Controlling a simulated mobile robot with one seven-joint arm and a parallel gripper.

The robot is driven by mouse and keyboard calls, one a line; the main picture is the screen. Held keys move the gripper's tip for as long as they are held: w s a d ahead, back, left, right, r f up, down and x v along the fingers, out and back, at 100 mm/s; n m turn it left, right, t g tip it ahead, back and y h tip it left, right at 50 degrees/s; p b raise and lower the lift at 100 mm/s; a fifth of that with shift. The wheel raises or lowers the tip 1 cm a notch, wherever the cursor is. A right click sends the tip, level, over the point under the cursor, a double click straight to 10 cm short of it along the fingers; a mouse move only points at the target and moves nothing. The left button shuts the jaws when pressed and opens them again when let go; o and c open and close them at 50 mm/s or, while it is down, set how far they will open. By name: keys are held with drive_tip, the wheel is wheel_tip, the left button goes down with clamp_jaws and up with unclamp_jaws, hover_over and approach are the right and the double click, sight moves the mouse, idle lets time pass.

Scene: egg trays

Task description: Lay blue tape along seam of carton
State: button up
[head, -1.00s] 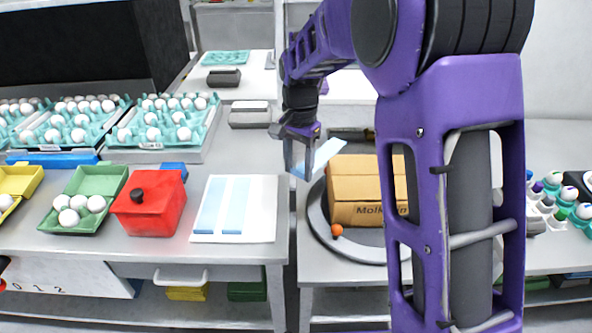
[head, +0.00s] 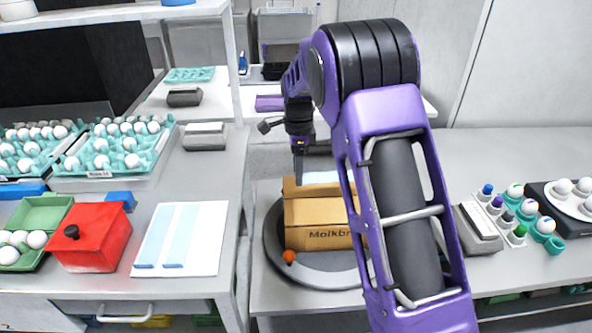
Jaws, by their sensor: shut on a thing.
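The cardboard carton (head: 318,212) stands on a dark round turntable (head: 283,262), its printed side facing me. My gripper (head: 299,176) is at the carton's upper back left, pointing down, seen edge-on. It is shut on a pale blue tape strip (head: 320,177), which extends to the right over the carton's top. I cannot tell whether the strip touches the carton, and my arm hides the carton's right part. Two more blue tape strips (head: 154,236) lie on a white sheet (head: 209,240) on the left table.
A red box (head: 92,240) with a black knob and a green egg carton (head: 40,215) stand left of the sheet. Markers (head: 497,203) and egg holders stand at the right. A gap separates the tables.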

sight(300, 199)
drive_tip(key=shift+w+d+f+m, duration=0.25)
drive_tip(key=shift+w+d+m, duration=0.05)
wheel_tip(300, 199, down, 6)
drive_tip(key=b, duration=0.5)
drive_tip(key=shift+f, duration=0.35)
idle(0.7)
drive_tip(key=o, duration=0.8)
drive_tip(key=shift+o, duration=0.2)
drive_tip(key=shift+r, duration=0.15)
drive_tip(key=shift+r+p, duration=2.95)
drive_tip(key=shift+r, duration=0.95)
